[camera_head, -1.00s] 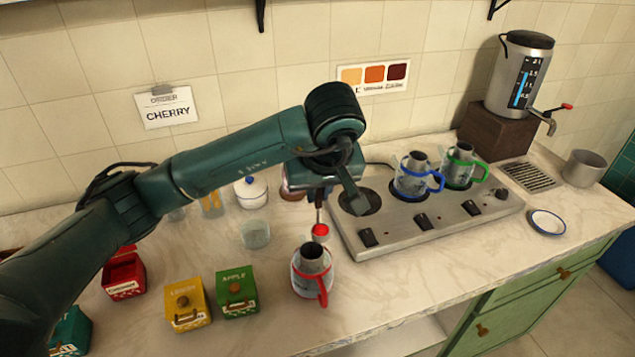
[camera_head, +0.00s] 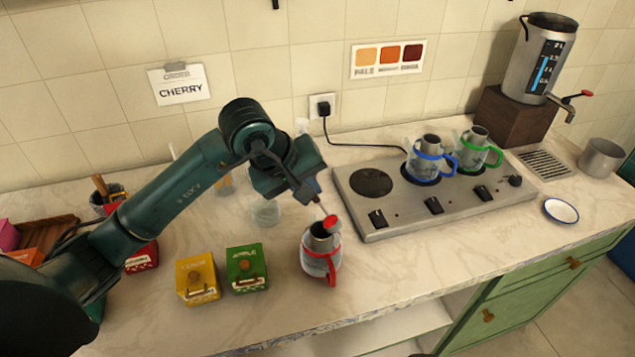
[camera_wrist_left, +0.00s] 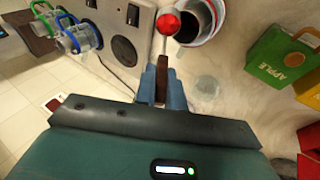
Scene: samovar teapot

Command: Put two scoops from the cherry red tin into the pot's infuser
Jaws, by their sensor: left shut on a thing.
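My left gripper (camera_head: 313,192) is shut on a scoop with a dark handle (camera_wrist_left: 161,82). The scoop's rounded end (camera_head: 331,220) shows red, at the mouth of the red-handled pot (camera_head: 318,262). In the left wrist view the red end (camera_wrist_left: 168,24) lies beside the pot's open dark infuser (camera_wrist_left: 205,15), partly over its rim. I cannot tell whether they touch. The pot stands upright on the counter, in front of the hot plate. The cherry red tin (camera_head: 146,259) is at the left, partly hidden behind my left arm. My right gripper is not in view.
Yellow (camera_head: 197,279) and green APPLE (camera_head: 246,270) tins stand left of the pot. A clear glass (camera_head: 265,212) stands behind it. The hot plate (camera_head: 390,220) carries blue-handled (camera_head: 428,160) and green-handled (camera_head: 477,152) pots. An urn (camera_head: 538,60) stands at the back right.

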